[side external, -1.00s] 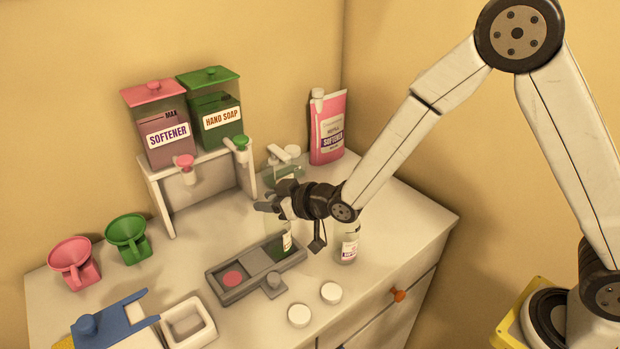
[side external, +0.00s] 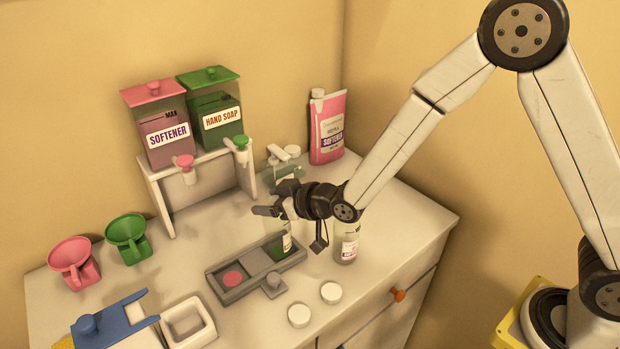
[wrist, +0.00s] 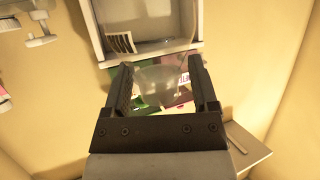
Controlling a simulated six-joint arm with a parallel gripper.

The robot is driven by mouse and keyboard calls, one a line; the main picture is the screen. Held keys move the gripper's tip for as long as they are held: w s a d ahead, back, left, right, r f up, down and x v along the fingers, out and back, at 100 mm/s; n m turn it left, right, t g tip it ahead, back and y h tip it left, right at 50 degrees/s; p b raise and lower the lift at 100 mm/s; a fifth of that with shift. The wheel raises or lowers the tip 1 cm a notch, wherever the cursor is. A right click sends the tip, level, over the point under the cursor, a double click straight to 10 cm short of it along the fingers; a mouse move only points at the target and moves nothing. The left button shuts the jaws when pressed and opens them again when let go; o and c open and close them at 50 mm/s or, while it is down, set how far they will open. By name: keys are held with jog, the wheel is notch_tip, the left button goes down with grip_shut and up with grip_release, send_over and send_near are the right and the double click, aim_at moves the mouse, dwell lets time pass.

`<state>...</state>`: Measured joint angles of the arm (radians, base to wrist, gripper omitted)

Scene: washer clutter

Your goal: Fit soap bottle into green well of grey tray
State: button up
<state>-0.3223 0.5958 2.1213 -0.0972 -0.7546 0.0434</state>
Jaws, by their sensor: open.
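The grey tray (side external: 232,295) lies on the counter, with a pink round patch in its near-left well and a green well (side external: 256,262) toward its far right. A clear bottle (side external: 287,243) with a dark green label stands upright at the green end; my gripper hides its upper part. I cannot tell whether its base is fully seated. My gripper (side external: 272,208) is at the bottle's top, fingers apart. In the wrist view, the open fingers of my gripper (wrist: 163,88) stand either side of a clear, see-through shape that looks like the bottle.
A pink-label bottle (side external: 347,243) stands close right of my wrist. Two white caps (side external: 331,292) lie in front. Behind are a pump top (side external: 279,156), a pink refill pouch (side external: 328,127) and the dispenser stand (side external: 161,199). Funnels (side external: 127,236) and a white dish (side external: 189,322) are left.

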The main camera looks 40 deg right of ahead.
jog(key=v, duration=1.1)
jog(key=shift+s, duration=0.25)
jog(key=shift+d, duration=0.2)
dwell(0.4)
jog(key=s+d+f+m+g+h, duration=0.2)
jog(key=s+d+g, duration=0.3)
jog(key=s+d, duration=0.1)
jog(key=s+d+f+m+g+h, duration=0.2)
jog(key=s+d+g+h, duration=0.1)
jog(key=s+d, duration=0.3)
jog(key=shift+d+f+m+g, duration=0.3)
jog(key=shift+d+f+g, duration=0.05)
jog(key=shift+d+g, duration=0.55)
jog(key=shift+r, duration=0.2)
